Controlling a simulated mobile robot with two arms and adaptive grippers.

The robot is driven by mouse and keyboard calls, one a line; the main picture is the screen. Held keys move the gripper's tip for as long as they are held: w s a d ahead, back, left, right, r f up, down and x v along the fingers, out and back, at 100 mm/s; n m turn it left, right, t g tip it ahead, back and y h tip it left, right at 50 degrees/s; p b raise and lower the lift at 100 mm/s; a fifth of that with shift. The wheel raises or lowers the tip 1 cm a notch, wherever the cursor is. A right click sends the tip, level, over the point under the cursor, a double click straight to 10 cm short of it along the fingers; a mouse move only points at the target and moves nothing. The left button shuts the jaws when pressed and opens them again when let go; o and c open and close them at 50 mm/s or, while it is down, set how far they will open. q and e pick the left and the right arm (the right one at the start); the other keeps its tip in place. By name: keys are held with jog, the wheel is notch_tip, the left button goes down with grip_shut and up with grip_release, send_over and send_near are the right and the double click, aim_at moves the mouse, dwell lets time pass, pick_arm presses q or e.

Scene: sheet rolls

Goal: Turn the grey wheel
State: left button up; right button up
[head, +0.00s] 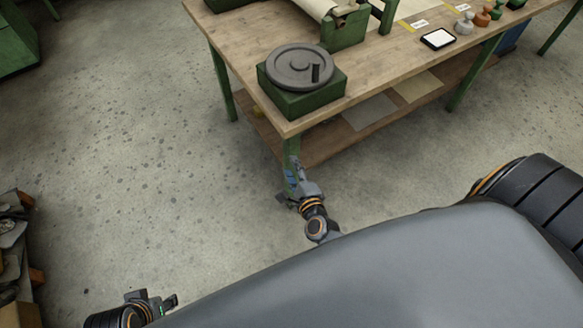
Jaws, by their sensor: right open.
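The grey wheel (290,62) lies flat on top of a green box-shaped base (303,103) at the near left corner of the wooden table. A short dark upright handle (316,73) stands on the wheel's near right side. My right gripper (290,181) is open and empty, below the tabletop and in front of the table's near corner leg, apart from the wheel. My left gripper (165,303) is low at the bottom left, far from the wheel; its fingers are small and dark, so its opening is unclear.
The table (262,38) has a lower shelf (330,146) and green legs. A sheet roll (335,8) in a green holder stands behind the wheel. A dark-framed white pad (438,38) and several small knobbed objects sit farther right. Floor left of the table is free.

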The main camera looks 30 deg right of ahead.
notch_tip(320, 180, down, 6)
jog(key=s+a+n+g+y, duration=0.1)
jog(key=s+n, duration=0.1)
jog(key=n, duration=0.2)
jog(key=shift+s+a+f+b, duration=0.15)
jog(key=shift+s+a+b, duration=0.05)
jog(key=shift+a+b, duration=0.15)
